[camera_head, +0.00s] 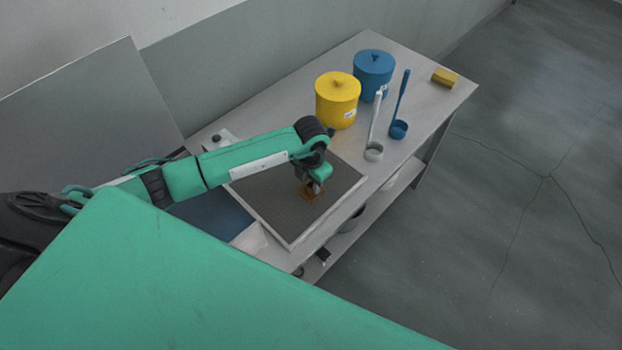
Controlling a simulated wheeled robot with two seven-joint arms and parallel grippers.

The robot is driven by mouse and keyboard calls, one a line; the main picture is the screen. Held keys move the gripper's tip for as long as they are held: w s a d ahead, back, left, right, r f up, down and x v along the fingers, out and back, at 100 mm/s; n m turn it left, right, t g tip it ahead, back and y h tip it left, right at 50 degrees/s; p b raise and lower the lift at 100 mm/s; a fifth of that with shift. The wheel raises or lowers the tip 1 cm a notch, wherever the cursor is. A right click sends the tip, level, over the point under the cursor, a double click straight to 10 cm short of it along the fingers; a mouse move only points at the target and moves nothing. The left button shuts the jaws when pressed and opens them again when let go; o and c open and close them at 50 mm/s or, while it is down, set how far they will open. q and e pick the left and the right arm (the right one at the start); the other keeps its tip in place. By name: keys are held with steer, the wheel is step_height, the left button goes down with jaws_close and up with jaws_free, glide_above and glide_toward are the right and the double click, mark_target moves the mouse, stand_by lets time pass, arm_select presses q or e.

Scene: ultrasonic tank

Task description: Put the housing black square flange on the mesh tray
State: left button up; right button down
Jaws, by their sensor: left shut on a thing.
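The mesh tray (272,207) is a dark grey mesh panel with a pale rim, lying on the near part of the bench. My left gripper (313,187) points down over the tray's right half and is shut on a small brown-orange part with a square outline (306,195), which I take as the housing. Its flange does not look black here. The part is at or just above the mesh; I cannot tell whether it touches. The gripper and wrist hide some of it. My right gripper is not in view.
A yellow lidded pot (337,101) and a blue lidded pot (373,73) stand behind the tray. A white ladle (374,150) and a blue ladle (398,128) are right of them. A yellow block (444,77) lies at the bench's far end. A lower shelf (349,240) runs underneath.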

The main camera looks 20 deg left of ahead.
mark_target(311, 184)
arm_select(q)
steer(key=shift+f, duration=0.2)
steer(key=o, duration=1.1)
steer(key=shift+r, duration=0.5)
step_height(311, 184, up, 11)
steer(key=b, duration=0.3)
steer(key=shift+r, duration=0.2)
